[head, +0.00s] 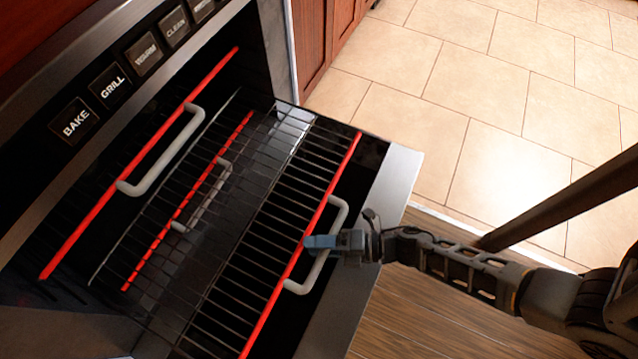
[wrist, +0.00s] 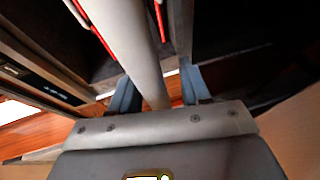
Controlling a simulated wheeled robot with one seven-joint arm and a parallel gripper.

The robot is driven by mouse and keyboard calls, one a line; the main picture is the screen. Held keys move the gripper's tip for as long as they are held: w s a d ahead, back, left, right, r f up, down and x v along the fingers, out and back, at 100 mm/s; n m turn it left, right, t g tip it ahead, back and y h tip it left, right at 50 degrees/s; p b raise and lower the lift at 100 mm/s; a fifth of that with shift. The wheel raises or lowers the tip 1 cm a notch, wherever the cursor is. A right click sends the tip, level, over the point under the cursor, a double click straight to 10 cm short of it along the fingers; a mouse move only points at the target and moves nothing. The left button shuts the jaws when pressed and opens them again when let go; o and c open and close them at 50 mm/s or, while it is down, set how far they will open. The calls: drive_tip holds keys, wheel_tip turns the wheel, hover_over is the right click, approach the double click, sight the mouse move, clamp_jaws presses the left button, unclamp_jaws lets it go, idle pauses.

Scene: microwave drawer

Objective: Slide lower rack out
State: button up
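The lower rack (head: 262,225) is a dark wire rack with a red front bar (head: 287,273) and a pale grey loop handle (head: 335,215). It extends out of the oven above the lowered door. My gripper (head: 318,243) is at the middle of this handle. In the wrist view, a pale handle bar (wrist: 130,40) passes between the two blue fingers of my gripper (wrist: 158,92). Gaps show on both sides of the bar, so the fingers look open around it. The fingers' far tips are partly hidden in the head view.
The oven door (head: 392,190) is lowered flat. An upper red bar with a pale handle (head: 160,155) sits further in. A dimmer red bar and handle (head: 205,195) lie below, possibly a reflection. Cabinets (head: 325,35) stand beside the oven; tiled floor (head: 480,120) is clear.

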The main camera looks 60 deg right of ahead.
drive_tip(key=shift+s+r, duration=0.1)
drive_tip(key=p+v, duration=0.1)
drive_tip(key=v, duration=0.6)
drive_tip(key=shift+s+d, duration=0.15)
drive_tip(key=shift+s, duration=0.15)
idle(0.4)
